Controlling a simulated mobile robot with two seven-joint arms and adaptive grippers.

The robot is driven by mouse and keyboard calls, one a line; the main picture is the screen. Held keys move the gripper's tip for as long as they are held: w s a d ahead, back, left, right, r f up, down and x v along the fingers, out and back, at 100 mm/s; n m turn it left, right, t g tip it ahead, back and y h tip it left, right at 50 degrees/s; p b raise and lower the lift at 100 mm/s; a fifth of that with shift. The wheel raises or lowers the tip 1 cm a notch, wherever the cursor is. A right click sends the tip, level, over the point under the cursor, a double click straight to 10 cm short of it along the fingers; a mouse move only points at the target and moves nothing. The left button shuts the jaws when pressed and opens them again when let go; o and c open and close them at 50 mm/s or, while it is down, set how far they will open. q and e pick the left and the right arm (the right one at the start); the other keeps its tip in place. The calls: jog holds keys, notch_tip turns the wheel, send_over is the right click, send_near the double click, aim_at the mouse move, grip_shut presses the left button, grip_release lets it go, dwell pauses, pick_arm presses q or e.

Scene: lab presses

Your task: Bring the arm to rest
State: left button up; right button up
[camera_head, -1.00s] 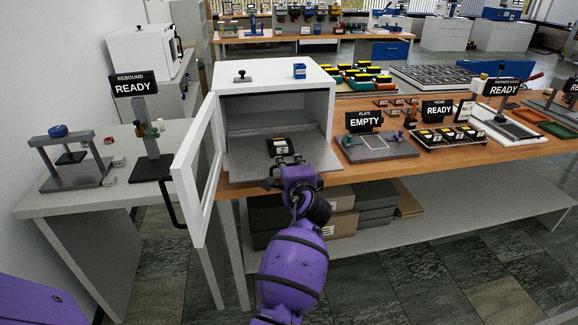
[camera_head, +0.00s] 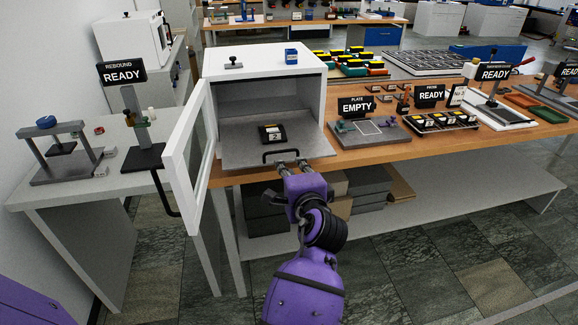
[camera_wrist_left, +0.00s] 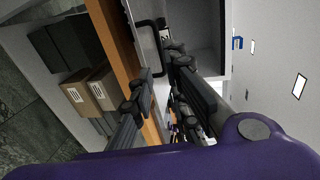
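My left arm's purple gripper (camera_head: 293,166) is just in front of the pulled-out grey tray of the white cabinet. Its fingers (camera_wrist_left: 165,85) are apart with nothing between them. The tray (camera_head: 240,152) has a black handle (camera_head: 282,151) at its front edge, close to the fingertips; the handle also shows in the left wrist view (camera_wrist_left: 147,35). A black block with a white label "2" (camera_head: 272,134) lies on the tray. My right gripper is not in view.
The cabinet door (camera_head: 190,165) stands open at the left of the arm. A plate stand with an "EMPTY" sign (camera_head: 357,106) is on the wooden bench to the right. Boxes (camera_wrist_left: 90,92) sit on the shelf below. Open floor lies in front.

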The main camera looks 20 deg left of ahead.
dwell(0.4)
pick_arm(q)
jog(key=d+f+n+t+h, duration=0.2)
jog(key=d+f+n+h, duration=0.1)
jog(key=d+n+h, duration=0.15)
jog(key=s+d+f+n+g+h+p, duration=0.15)
jog(key=s+f+n+h, duration=0.25)
jog(key=s+f, duration=0.75)
jog(key=s+a+f+g, duration=0.1)
jog(key=s+f, duration=0.4)
jog(key=s, duration=0.5)
jog(key=s+a+f+n+g+p, duration=0.1)
jog(key=s+f+g, duration=0.1)
jog(key=s+f, duration=0.4)
jog(key=s+a+f+n+g, duration=0.1)
jog(key=s+f, duration=0.5)
jog(key=s, duration=0.8)
jog(key=shift+a+g+h+p, duration=0.3)
jog(key=shift+a+g+h, duration=0.05)
jog(key=shift+g, duration=0.1)
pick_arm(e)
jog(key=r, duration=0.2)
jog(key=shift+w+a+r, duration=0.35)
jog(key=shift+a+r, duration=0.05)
pick_arm(q)
jog(key=shift+f+n, duration=0.1)
jog(key=shift+n, duration=0.15)
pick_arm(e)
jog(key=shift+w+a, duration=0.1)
